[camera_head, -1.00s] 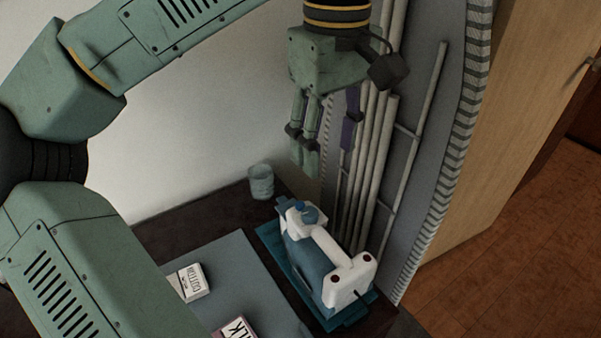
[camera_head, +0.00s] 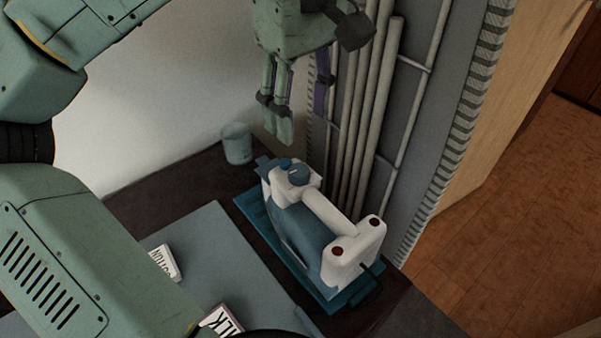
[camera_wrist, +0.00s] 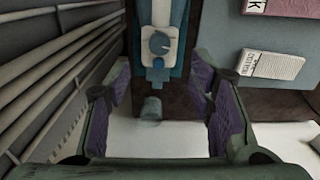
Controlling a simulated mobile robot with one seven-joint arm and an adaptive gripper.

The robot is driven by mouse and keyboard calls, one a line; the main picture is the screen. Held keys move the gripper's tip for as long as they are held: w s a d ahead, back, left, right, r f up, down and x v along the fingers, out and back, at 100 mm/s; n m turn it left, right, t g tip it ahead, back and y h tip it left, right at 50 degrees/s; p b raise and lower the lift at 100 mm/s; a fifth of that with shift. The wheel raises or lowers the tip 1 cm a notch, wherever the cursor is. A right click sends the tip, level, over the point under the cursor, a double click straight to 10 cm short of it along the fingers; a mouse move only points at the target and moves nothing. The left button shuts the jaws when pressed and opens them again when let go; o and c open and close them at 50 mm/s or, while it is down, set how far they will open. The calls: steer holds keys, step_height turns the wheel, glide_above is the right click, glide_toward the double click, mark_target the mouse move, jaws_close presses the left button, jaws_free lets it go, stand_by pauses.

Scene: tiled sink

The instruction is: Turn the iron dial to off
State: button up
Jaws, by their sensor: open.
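The iron (camera_head: 300,232) is white and blue. It stands on a teal rest (camera_head: 353,295) on the dark counter. Its dial (camera_head: 299,173) is a round blue knob with a pale mark, on top near the front of the handle. In the wrist view the dial (camera_wrist: 158,43) shows at upper middle, beyond the fingertips. My gripper (camera_head: 303,108) is open and empty, above the front end of the iron and apart from it. The wrist view shows its purple-padded fingers (camera_wrist: 160,90) spread wide. The setting that the dial points to is too small to read.
A translucent cup (camera_head: 236,145) stands behind the iron, by the wall. Pale vertical pipes (camera_head: 372,120) run close at the right. A grey-blue mat (camera_head: 225,255) lies left of the iron, with a COTTON label block (camera_head: 163,262) and another label block (camera_head: 222,322).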

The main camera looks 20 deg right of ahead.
mark_target(300, 171)
step_height(300, 171, down, 10)
steer(key=shift+w+f, duration=0.1)
steer(key=shift+f, duration=0.05)
stand_by(0.3)
steer(key=shift+c, duration=0.2)
jaws_close()
stand_by(0.3)
